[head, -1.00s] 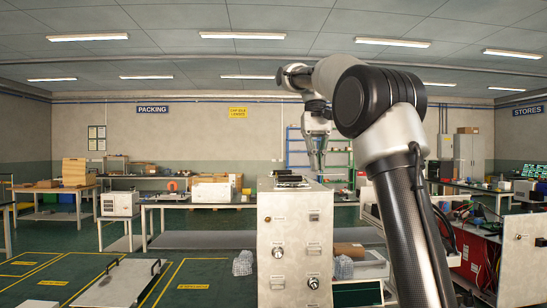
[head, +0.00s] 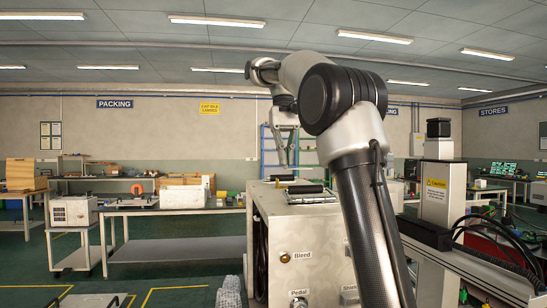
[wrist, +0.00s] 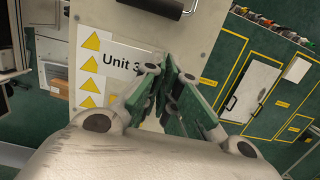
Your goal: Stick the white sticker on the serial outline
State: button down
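My gripper (head: 286,160) hangs fingers down over the far part of a beige cabinet's top (head: 262,197). In the wrist view its green-padded fingers (wrist: 173,78) are close together, with nothing visible between them. A white label printed "Unit 3" (wrist: 118,66) lies on the cabinet top beside the fingers, partly covered by them. Yellow triangles (wrist: 88,63) run down a white strip next to it. I cannot make out a separate loose white sticker or a serial outline; the fingers hide part of the panel.
Black handles (head: 305,189) stand on the cabinet top. A pillar with a yellow caution sign (head: 436,190) stands right, near cables. Benches (head: 175,212) stand behind, left. The floor at left has yellow lines.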

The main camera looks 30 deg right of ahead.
jog(key=shift+w, duration=0.35)
jog(key=shift+s, duration=0.1)
jog(key=shift+f, duration=3.05)
jog(key=shift+f, duration=0.45)
jog(key=c, duration=1.6)
grip_release()
jog(key=shift+o, duration=0.2)
